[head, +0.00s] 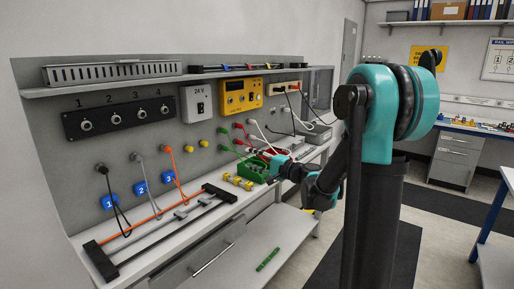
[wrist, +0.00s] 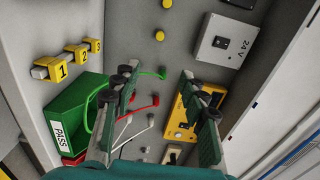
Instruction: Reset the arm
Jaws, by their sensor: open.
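My arm reaches from my column at the right toward the bench at the left in the head view. My gripper (head: 270,158) is at its far end, small and close to the green bin (head: 250,172) in that picture. In the wrist view my gripper (wrist: 163,82) shows two dark green fingers spread apart with nothing between them. Behind them are the grey back panel and cables with red, green and white ends. Whether the gripper touches anything is not clear, but it holds nothing.
The bench (head: 225,205) carries a rail frame (head: 160,232), yellow numbered blocks (wrist: 76,53) and a green PASS bin (wrist: 75,110). A yellow power unit (head: 243,96) and a 24 V box (head: 196,103) are on the back panel. A green piece (head: 267,259) lies on the lower shelf.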

